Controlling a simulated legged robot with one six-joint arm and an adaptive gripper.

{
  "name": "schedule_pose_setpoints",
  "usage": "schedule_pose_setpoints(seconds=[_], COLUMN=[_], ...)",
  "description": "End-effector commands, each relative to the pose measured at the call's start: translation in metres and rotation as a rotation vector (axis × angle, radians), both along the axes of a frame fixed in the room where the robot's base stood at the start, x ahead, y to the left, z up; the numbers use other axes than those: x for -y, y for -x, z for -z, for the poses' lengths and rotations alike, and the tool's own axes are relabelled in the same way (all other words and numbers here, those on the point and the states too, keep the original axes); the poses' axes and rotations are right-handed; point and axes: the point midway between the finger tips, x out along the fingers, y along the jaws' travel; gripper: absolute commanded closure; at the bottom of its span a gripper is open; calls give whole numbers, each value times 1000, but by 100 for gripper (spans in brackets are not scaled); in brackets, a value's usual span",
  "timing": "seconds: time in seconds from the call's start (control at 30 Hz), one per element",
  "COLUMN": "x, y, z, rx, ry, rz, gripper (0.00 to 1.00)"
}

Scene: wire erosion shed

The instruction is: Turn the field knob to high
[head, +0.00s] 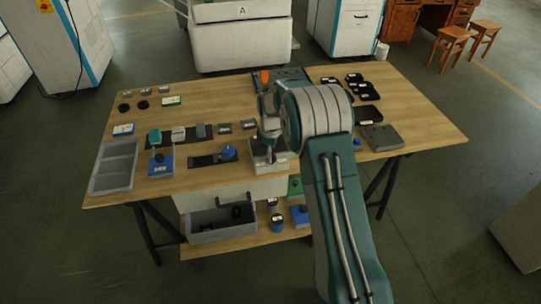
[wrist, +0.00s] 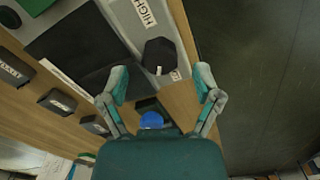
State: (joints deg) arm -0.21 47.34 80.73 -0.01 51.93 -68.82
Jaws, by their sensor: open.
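The field knob (wrist: 159,56) is a dark, faceted knob on a light grey panel (wrist: 126,22) in the wrist view. A white label reading HIGH (wrist: 145,12) lies beyond it, and a smaller label (wrist: 175,74) sits close beside it.
The wooden bench (head: 420,115) carries a grey divided tray (head: 113,185) at left, a blue-knobbed slide (head: 228,153) left of the pale box, and black parts (head: 355,80) at back right. Bare wood lies at the right end.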

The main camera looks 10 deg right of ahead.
Motion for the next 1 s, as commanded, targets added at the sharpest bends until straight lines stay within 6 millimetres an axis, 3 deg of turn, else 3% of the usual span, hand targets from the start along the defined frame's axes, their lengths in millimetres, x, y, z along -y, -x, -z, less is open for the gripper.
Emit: schedule_pose_setpoints(seconds=[0.17, 0.47, 0.6, 0.63, 0.67, 1.0], x=[0, 0, 0, 0, 0, 0], y=[0, 0, 0, 0, 0, -1], z=[16, 18, 18, 18, 18, 19], rx=[0, 1, 1, 1, 1, 1], ry=[0, -1, 0, 0, 0, -1], rz=[1, 1, 1, 1, 1, 20], gripper=[18, 18, 80, 94, 100, 100])
